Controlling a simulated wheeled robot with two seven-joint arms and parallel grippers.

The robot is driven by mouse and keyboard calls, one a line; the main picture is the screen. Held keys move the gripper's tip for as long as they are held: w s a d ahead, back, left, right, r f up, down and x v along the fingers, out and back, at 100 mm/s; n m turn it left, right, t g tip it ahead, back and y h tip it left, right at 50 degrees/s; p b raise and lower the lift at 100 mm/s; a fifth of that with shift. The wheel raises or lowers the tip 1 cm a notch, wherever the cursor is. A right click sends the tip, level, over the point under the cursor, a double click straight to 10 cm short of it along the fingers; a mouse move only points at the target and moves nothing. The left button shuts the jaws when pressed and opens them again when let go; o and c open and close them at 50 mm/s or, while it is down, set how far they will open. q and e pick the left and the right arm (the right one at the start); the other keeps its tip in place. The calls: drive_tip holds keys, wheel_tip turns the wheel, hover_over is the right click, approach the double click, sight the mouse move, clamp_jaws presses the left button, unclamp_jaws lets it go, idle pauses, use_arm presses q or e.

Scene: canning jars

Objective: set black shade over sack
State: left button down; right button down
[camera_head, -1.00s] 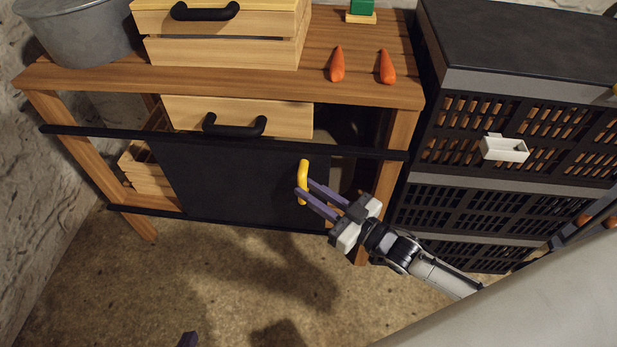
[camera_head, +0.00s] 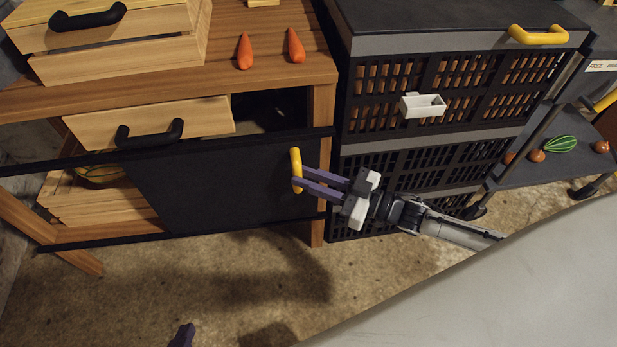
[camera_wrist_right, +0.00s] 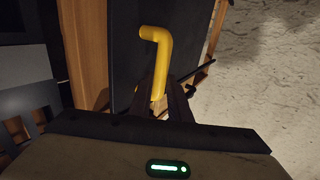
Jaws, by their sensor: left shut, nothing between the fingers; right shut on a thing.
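The black shade (camera_head: 228,188) is a dark sliding panel between two black rails on the front of the wooden workbench. Its right edge lies close to the bench's right front leg. My right gripper (camera_head: 298,186) is shut on the shade's yellow handle (camera_head: 295,165); the grip also shows in the right wrist view, with the handle (camera_wrist_right: 160,60) rising between the fingers. No sack can be made out; the space behind the shade is hidden, with a dark gap above it. The purple tip of my left gripper (camera_head: 182,336) shows low in the head view, shut and empty.
A half-open drawer (camera_head: 150,122) juts out above the shade. A wooden crate (camera_head: 105,200) sits on the lower shelf at the left, now uncovered. Two carrots (camera_head: 245,52) lie on the benchtop. The floor in front is clear.

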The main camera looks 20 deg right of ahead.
drive_tip(key=c, duration=1.6)
unclamp_jaws()
drive_tip(key=shift+c, duration=0.2)
use_arm(q)
drive_tip(key=shift+w, duration=0.1)
drive_tip(key=shift+r, duration=0.1)
drive_tip(key=shift+w+a+r+p, duration=0.1)
drive_tip(key=shift+r+p, duration=0.1)
drive_tip(key=shift+p, duration=0.65)
use_arm(e)
drive_tip(key=v, duration=1)
use_arm(q)
drive_tip(key=shift+r, duration=0.1)
